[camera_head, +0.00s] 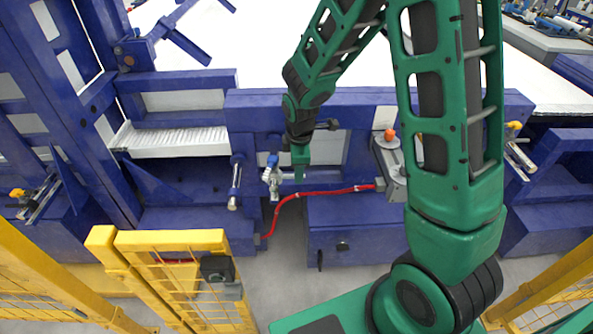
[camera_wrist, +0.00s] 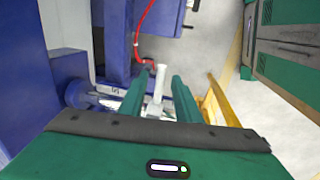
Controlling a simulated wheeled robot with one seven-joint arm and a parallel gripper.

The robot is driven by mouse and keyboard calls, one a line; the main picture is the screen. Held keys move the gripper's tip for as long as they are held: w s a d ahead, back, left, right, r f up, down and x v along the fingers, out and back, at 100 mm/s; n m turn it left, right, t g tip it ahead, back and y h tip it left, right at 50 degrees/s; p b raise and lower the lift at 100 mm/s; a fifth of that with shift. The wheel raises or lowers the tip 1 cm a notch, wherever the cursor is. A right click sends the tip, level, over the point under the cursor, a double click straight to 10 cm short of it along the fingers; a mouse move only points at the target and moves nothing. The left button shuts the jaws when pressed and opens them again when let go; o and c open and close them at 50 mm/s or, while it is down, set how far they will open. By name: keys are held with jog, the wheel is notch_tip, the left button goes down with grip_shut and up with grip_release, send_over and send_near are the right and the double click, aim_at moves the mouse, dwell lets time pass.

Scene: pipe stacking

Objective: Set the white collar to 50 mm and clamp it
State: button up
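My gripper (camera_head: 300,165) points down in front of the blue frame in the head view. Its two green fingers show apart in the wrist view (camera_wrist: 159,78), with a pale grey-white lever or post (camera_wrist: 160,88) seen between them and gaps on both sides. I cannot tell whether the post lies between the fingers or beyond them. A whitish collar-like fitting with a blue top (camera_head: 271,175) is just left of the gripper in the head view. Silver metal parts (camera_wrist: 112,98) show left of the fingers in the wrist view. No scale reading is legible.
A red hose (camera_head: 300,194) runs below the gripper to a grey box with an orange knob (camera_head: 391,160). A silver rod (camera_head: 235,186) stands left of the fitting. Yellow guard fencing (camera_head: 190,270) is at the front left. Grey floor (camera_head: 285,270) is open in front.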

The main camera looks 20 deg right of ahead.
jog(key=shift+f, duration=0.3)
jog(key=shift+w, duration=0.1)
grip_shut()
jog(key=w+d, duration=0.3)
jog(key=w, duration=0.6)
jog(key=shift+w, duration=0.3)
grip_release()
jog(key=shift+r, duration=0.1)
